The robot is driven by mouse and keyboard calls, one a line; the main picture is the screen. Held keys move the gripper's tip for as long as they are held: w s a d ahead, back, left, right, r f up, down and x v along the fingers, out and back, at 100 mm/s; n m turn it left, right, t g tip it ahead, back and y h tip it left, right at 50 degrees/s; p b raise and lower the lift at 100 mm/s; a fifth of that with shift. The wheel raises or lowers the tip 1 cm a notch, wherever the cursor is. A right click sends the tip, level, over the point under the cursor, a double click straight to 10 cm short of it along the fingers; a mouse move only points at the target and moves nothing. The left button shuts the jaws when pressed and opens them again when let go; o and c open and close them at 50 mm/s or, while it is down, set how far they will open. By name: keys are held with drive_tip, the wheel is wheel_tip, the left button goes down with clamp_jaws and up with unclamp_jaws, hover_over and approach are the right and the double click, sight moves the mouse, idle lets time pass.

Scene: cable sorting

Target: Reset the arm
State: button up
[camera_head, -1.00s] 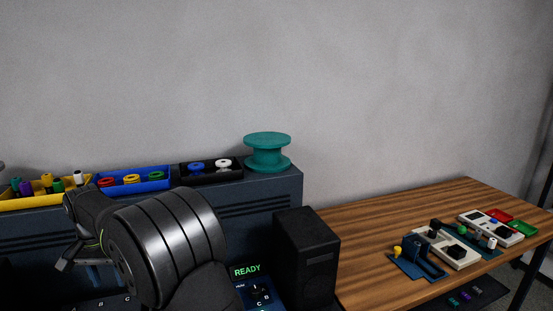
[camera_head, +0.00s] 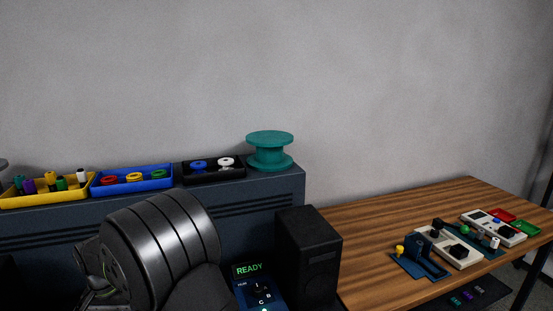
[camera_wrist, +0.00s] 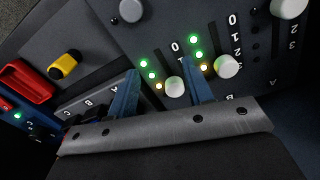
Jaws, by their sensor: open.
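My arm rises in the lower left of the head view, and its gripper end is hidden there behind my own dark arm link. In the wrist view my gripper (camera_wrist: 164,92) shows two blue fingers spread apart, with nothing between them but the panel behind. It faces a dark control panel (camera_wrist: 165,40) with white knobs, printed digits and lit green and amber lights. One white knob (camera_wrist: 174,87) shows between the fingers, and another white knob (camera_wrist: 226,66) is just right of the right finger. I cannot tell whether the fingers touch the panel.
A yellow tray (camera_head: 40,200), a blue tray (camera_head: 131,186) and a black tray (camera_head: 213,180) stand on the cabinet with a teal spool (camera_head: 270,151). A READY display (camera_head: 249,268) is beside a black box (camera_head: 308,258). A wooden table (camera_head: 385,220) with devices is at right.

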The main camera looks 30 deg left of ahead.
wheel_tip(320, 180, up, 16)
drive_tip(key=f, duration=0.1)
drive_tip(key=s+n+t, duration=0.1)
drive_tip(key=n, duration=0.3)
drive_tip(key=s+d+n+t, duration=0.1)
drive_tip(key=s+n, duration=0.1)
drive_tip(key=n, duration=0.2)
drive_tip(key=s+n+t, duration=0.1)
drive_tip(key=n, duration=0.3)
drive_tip(key=shift+s+d+n, duration=0.15)
drive_tip(key=shift+s+n, duration=0.15)
drive_tip(key=shift+s, duration=0.05)
drive_tip(key=shift+o, duration=0.2)
drive_tip(key=o, duration=1.1)
drive_tip(key=w+d+m+g+y, duration=0.2)
drive_tip(key=w+d+m+y, duration=0.15)
drive_tip(key=w+m, duration=0.4)
drive_tip(key=a+f, duration=0.1)
drive_tip(key=f, duration=0.2)
drive_tip(key=a+f+m, duration=0.1)
drive_tip(key=a+f, duration=0.1)
drive_tip(key=f, duration=0.1)
drive_tip(key=a+f+m+y, duration=0.1)
drive_tip(key=f, duration=0.2)
drive_tip(key=shift+s+a, duration=0.2)
